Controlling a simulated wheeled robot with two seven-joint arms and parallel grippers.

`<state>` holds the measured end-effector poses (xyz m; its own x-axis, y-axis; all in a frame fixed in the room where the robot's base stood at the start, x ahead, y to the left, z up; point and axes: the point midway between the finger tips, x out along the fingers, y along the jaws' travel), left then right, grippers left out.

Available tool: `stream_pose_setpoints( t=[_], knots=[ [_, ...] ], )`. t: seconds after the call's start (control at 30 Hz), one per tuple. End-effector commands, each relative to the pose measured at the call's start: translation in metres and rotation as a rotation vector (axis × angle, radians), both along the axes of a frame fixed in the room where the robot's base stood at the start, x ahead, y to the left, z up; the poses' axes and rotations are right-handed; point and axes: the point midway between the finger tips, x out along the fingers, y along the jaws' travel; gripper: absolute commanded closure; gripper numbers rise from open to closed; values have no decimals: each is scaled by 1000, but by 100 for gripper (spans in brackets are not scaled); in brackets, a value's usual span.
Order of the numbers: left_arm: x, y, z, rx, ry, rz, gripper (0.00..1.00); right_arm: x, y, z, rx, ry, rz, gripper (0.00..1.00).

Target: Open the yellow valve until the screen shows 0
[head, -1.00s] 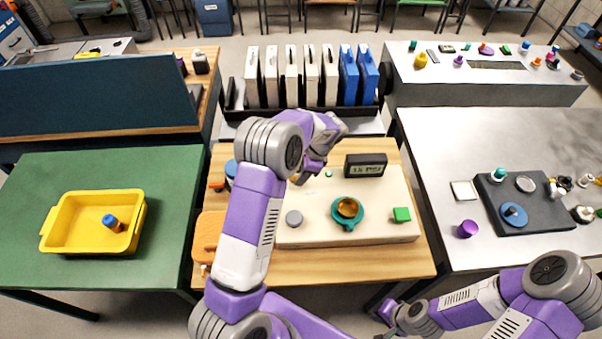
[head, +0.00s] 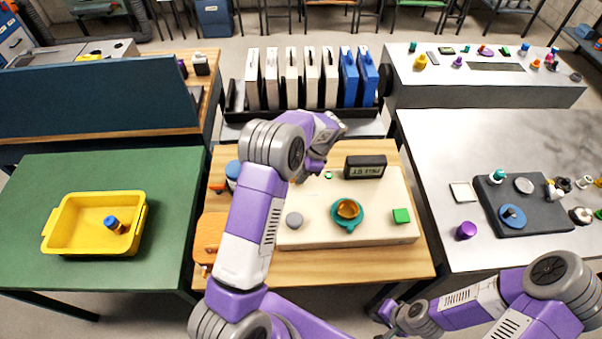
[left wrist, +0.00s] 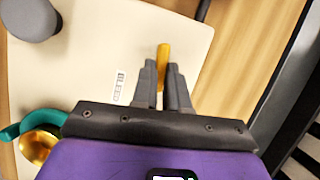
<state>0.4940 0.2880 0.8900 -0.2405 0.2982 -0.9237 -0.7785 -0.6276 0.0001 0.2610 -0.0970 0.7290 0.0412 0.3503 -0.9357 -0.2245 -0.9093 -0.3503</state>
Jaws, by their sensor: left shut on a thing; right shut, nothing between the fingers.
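The yellow valve handle (left wrist: 163,58) stands up from a cream board (left wrist: 100,45) near a label reading "BLEED" in the left wrist view. My left gripper (left wrist: 164,72) is shut on it, with the handle's top showing beyond the fingertips. In the head view my left gripper (head: 303,178) is at the board's far left corner, and my wrist largely hides the valve. The dark screen (head: 365,167) stands at the board's back edge; its small characters cannot be read surely. My right gripper (head: 388,312) is shut and empty, low in front of the work table.
Upright white and blue panels (head: 310,80) stand behind. A yellow bin (head: 70,240) is on the left table.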

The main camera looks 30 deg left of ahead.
Motion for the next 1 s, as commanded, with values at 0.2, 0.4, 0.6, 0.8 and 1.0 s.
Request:
stream_pose_setpoints(
  t=[0.2,0.4,0.6,0.8,1.0],
  knots=[
    [2,2,2,0,1,181,100,0,0,12,0,0,0,100],
    [3,4,1,0,0,372,100,0,0,20,0,0,0,100],
    [4,6,1,0,-1,563,100,0,0,25,0,0,0,100],
    [5,8,1,-1,-2,753,100,0,0,28,0,0,0,100],
    [5,10,1,-1,-2,942,100,0,0,30,0,0,0,100]
  ],
)
